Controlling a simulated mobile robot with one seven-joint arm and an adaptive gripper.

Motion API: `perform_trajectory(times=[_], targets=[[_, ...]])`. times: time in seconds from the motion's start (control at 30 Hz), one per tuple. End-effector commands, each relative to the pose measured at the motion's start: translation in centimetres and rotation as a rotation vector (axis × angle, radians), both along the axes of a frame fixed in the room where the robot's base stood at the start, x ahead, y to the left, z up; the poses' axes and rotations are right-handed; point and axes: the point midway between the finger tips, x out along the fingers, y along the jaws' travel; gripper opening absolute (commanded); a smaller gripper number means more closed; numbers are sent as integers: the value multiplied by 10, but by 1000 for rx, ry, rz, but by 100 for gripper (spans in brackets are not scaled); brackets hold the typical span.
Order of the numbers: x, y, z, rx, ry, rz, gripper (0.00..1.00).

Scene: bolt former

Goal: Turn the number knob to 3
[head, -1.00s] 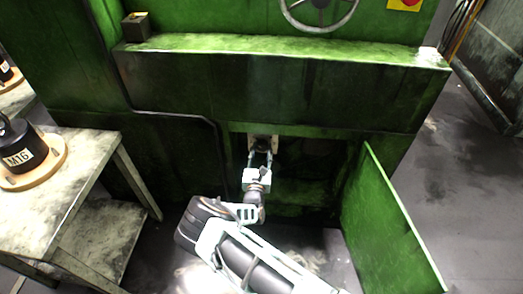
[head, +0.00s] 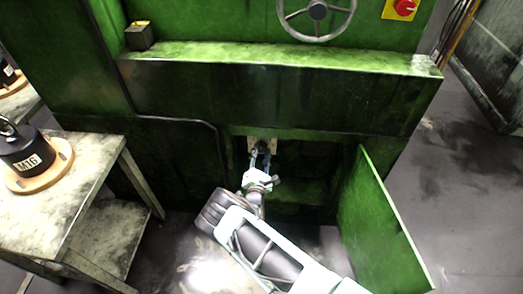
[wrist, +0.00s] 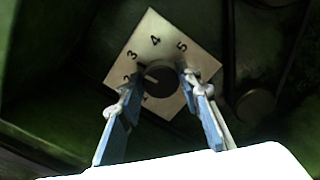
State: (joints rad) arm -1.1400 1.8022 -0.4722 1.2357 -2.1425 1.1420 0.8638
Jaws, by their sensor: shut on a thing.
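The number knob (wrist: 161,82) is a round black dial on a pale square plate (wrist: 161,22) marked 1 to 5. Its light pointer mark points left, close to the 2. In the wrist view my gripper (wrist: 157,82) has one finger on each side of the knob and is shut on it. In the head view my gripper (head: 260,152) reaches into a dark recess in the green machine, in front of the plate (head: 251,147). The knob itself cannot be made out there.
An open green door panel (head: 380,220) stands right of the recess. A worn table (head: 85,190) with a black M16 weight (head: 25,152) stands at left. A handwheel (head: 317,12) and a red switch (head: 404,7) are above the ledge (head: 280,55).

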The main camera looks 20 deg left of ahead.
Motion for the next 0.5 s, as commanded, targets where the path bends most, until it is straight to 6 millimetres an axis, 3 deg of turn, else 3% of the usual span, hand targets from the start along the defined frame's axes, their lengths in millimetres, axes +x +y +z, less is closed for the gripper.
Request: perform_trajectory(times=[0.5], targets=[[-1, 0, -2, 102, 28, 1, 8]])
